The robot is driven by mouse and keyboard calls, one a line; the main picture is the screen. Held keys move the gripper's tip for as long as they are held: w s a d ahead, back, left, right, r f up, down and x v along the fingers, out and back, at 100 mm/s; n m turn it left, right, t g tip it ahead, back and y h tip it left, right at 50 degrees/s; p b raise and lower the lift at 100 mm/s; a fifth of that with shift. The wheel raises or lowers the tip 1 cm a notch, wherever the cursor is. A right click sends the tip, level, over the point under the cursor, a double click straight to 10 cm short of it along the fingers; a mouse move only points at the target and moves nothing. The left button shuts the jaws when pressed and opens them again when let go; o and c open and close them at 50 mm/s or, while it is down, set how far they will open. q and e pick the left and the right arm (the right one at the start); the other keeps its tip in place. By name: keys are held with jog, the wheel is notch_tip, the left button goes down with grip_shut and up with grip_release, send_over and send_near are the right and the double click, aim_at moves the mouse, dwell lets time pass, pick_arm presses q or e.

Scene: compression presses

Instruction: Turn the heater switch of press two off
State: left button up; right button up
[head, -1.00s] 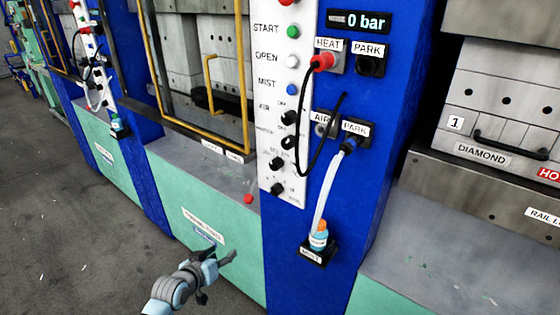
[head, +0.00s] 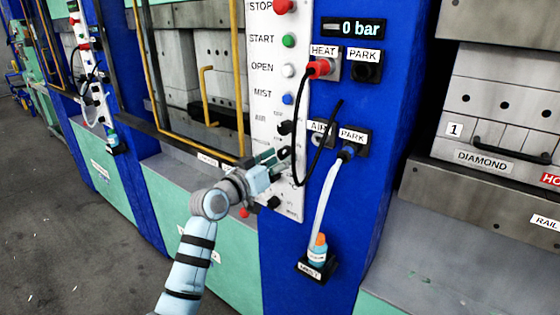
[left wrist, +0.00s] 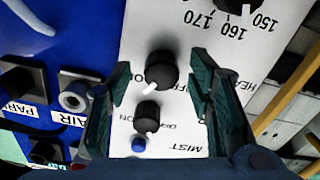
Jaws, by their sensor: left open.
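The heater switch (left wrist: 162,70) is a black knob with a white pointer mark on the white control panel (head: 262,50). In the left wrist view, part of a heater label and the word OFF show beside it. My left gripper (head: 278,158) is open in front of this panel. In the left wrist view its two dark green fingers (left wrist: 160,80) stand on either side of the heater knob, with gaps to it. I cannot tell how far the fingertips are from the panel. In the head view the gripper partly hides the knobs there. My right gripper is not in view.
Another black knob (left wrist: 147,116) and the blue MIST button (left wrist: 138,145) are close by. A temperature dial (left wrist: 235,5) is on the other side. A black hose (head: 322,145) hangs from the red HEAT plug (head: 319,68), close right of my gripper. A yellow guard frame (head: 240,80) stands left.

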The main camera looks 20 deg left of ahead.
pick_arm(q)
jog(key=shift+w, duration=0.15)
grip_shut()
